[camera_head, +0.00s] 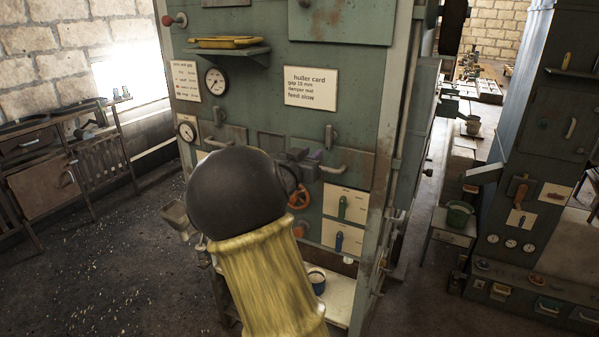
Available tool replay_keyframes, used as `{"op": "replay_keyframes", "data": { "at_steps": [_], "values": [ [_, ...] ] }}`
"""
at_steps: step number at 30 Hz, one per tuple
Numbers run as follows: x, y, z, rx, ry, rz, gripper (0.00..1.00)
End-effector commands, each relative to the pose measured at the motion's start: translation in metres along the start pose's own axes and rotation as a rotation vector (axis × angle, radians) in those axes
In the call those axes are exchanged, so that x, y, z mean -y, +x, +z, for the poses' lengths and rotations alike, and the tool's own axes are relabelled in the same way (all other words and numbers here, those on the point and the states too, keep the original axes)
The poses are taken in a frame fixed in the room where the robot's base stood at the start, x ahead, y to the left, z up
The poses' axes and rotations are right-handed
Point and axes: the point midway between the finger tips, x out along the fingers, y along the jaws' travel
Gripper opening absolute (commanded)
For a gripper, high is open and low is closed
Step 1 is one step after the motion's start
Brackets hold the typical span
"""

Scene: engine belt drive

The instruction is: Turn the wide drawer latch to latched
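A tall green cabinet (350,95) stands in the middle of the head view. Its front has a green lever (342,207) and a blue lever (339,241) on white plates, and an orange handwheel (299,197). A pale horizontal handle (331,170) sits above them. I cannot tell which fitting is the wide drawer latch, or its state. My arm, with a black ball joint and yellow sleeve, covers the lower middle of the cabinet. My gripper (304,161) appears as dark grey blocks in front of the cabinet; its fingers are too small and hidden to read.
A shelf with a yellow tray (226,42), gauges (215,81) and a "huller card" sign (311,88) are on the cabinet. A blue-rimmed cup (317,280) stands on the pale ledge below. Another machine (520,180) stands right. Floor on the left is open.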

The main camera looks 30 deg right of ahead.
Motion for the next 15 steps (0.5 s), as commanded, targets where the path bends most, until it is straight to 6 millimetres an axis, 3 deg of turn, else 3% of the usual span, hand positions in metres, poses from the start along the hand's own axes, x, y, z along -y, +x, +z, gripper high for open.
{"op": "replay_keyframes", "data": {
  "at_steps": [6, 15],
  "values": [
    [0.001, -0.042, 0.002, 0.002, 0.003, -0.003, 0.25],
    [0.0, -0.06, 0.0, 0.001, -0.001, 0.0, 0.25]
  ]
}}
